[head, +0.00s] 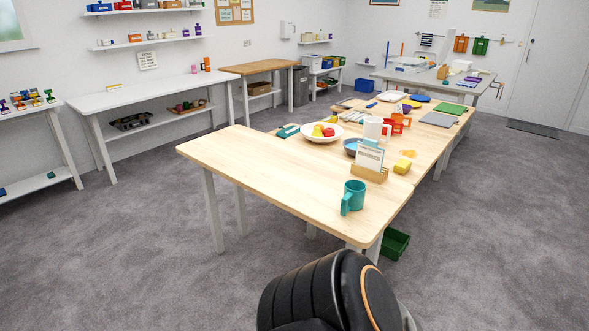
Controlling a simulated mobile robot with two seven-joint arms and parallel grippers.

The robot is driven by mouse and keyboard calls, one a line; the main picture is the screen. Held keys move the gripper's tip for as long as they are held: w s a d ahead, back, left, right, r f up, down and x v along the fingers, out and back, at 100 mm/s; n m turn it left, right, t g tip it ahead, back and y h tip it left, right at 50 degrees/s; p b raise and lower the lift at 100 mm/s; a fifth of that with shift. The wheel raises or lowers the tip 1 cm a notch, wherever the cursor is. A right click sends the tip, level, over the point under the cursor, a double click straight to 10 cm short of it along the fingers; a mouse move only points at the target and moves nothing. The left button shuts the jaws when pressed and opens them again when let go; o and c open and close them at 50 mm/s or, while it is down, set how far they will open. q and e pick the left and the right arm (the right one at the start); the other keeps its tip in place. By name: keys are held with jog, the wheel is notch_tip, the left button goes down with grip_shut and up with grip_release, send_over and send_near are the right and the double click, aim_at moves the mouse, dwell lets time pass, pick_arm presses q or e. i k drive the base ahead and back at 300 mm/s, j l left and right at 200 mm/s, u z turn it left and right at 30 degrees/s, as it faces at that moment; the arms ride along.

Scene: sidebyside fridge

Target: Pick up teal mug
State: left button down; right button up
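The teal mug (355,195) stands upright near the right front corner of the light wooden table (260,170). Its handle sticks out to the lower left, toward me. Nothing touches the mug, and the tabletop to its left is bare. Neither of my grippers shows in the head view. A black rounded part of my own body fills the bottom centre, in front of the table.
Behind the mug are a wooden card holder (369,174), a yellow block (402,167), a blue bowl (351,146), a white mug (373,128) and a fruit bowl (322,133). A green bin (395,244) sits on the floor. Carpet left of the table is clear.

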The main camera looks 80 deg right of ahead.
aim_at(352, 200)
jog(key=j+z, duration=0.1)
jog(key=z, duration=2.9)
jog(key=u, duration=0.3)
jog(key=i+l+u, duration=0.15)
jog(key=l+u, duration=0.25)
jog(key=i+l+u, duration=0.1)
jog(key=l+u, duration=0.3)
jog(key=i+l+u, duration=0.1)
jog(key=l, duration=0.3)
jog(key=l+u, duration=0.1)
jog(key=l, duration=0.35)
jog(key=i, duration=0.05)
